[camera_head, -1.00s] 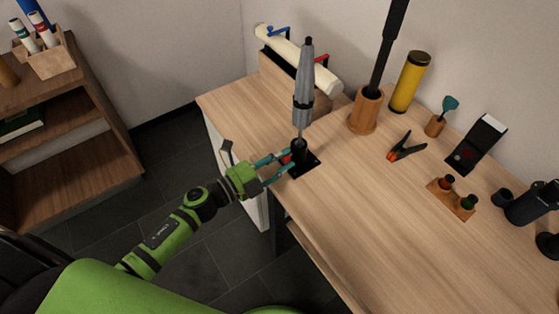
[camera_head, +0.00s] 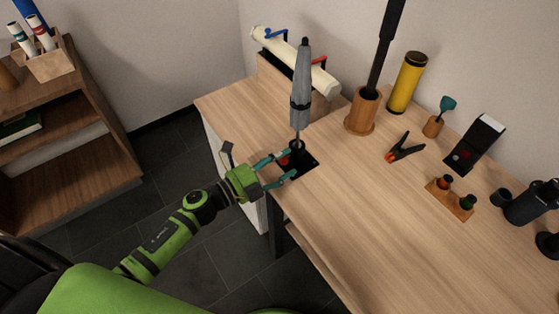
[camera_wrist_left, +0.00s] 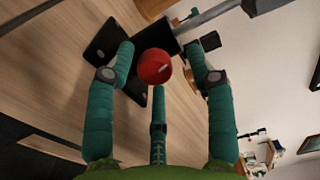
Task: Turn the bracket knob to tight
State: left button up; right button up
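The red bracket knob (camera_head: 284,160) sits on the left side of the black bracket (camera_head: 301,163) near the table's left edge. In the wrist view the round knob (camera_wrist_left: 155,66) has a short white mark on its face. The bracket holds a grey folded umbrella (camera_head: 302,85) upright. My left gripper (camera_head: 290,164) is open, with teal fingers on both sides of the knob. In the wrist view gaps show between the fingers and the knob, and a third finger lies below it. My right gripper is not in view.
On the wooden table (camera_head: 370,215) stand a wooden cup (camera_head: 362,112) with a dark pole, a yellow cylinder (camera_head: 407,82), a black clamp (camera_head: 405,149) and a small wooden block (camera_head: 450,199). A cream roll (camera_head: 295,60) lies behind the umbrella. The table's front middle is clear.

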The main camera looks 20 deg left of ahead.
pick_arm(q)
jog(key=shift+a, duration=0.1)
jog(key=shift+a+f, duration=0.1)
jog(key=shift+a, duration=0.05)
jog(key=v, duration=1.1)
jog(key=shift+s, duration=0.35)
jog(key=shift+a, duration=0.15)
